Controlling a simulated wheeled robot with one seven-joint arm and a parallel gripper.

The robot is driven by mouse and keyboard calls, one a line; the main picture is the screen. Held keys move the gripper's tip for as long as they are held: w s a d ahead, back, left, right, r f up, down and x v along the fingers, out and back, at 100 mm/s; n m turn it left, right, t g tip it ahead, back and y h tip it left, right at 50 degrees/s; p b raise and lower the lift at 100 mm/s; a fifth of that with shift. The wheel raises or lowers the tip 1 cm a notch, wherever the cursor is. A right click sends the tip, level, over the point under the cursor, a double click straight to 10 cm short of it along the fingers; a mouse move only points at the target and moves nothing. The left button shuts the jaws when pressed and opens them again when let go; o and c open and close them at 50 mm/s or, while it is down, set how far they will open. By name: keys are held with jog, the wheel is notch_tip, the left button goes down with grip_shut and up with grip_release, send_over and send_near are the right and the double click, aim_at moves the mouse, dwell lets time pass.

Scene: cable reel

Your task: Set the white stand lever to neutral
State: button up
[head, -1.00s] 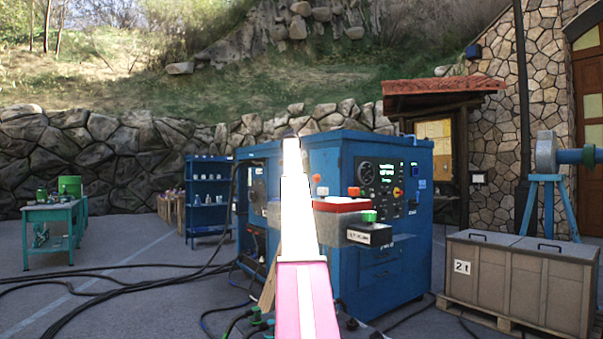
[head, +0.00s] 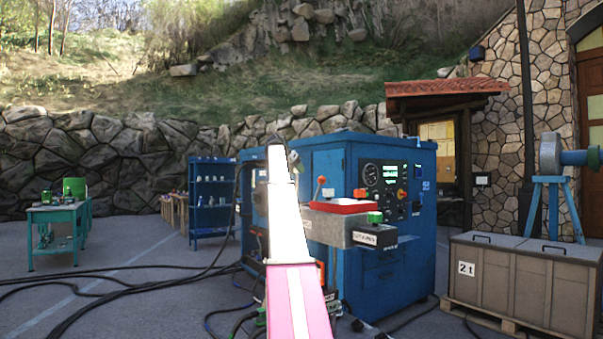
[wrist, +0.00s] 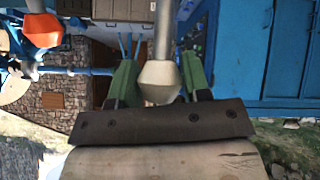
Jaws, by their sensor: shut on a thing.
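In the wrist view, my gripper (wrist: 158,79) has its green fingers on either side of a pale, tapered knob (wrist: 159,74) on a grey rod. It is shut on this knob, which I take to be the white stand lever. In the head view, my white and pink arm reaches up the middle and hides the lever. The grey control stand (head: 341,229) with a red top plate (head: 345,206) shows just right of my arm. A lever with a red-orange knob (head: 321,180) stands up from it. The lever's exact setting cannot be told.
A large blue machine cabinet (head: 335,160) with gauges stands behind the stand. A green knob (head: 375,217) sits on the stand's right end. Black cables (head: 130,287) run over the ground at left. A lidded bin marked "2t" (head: 520,280) stands on a pallet at right.

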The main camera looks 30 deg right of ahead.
jog(key=shift+a, duration=0.15)
jog(key=o, duration=1.3)
jog(key=v, duration=1)
jog(key=shift+a+r, duration=0.25)
jog(key=shift+a, duration=0.1)
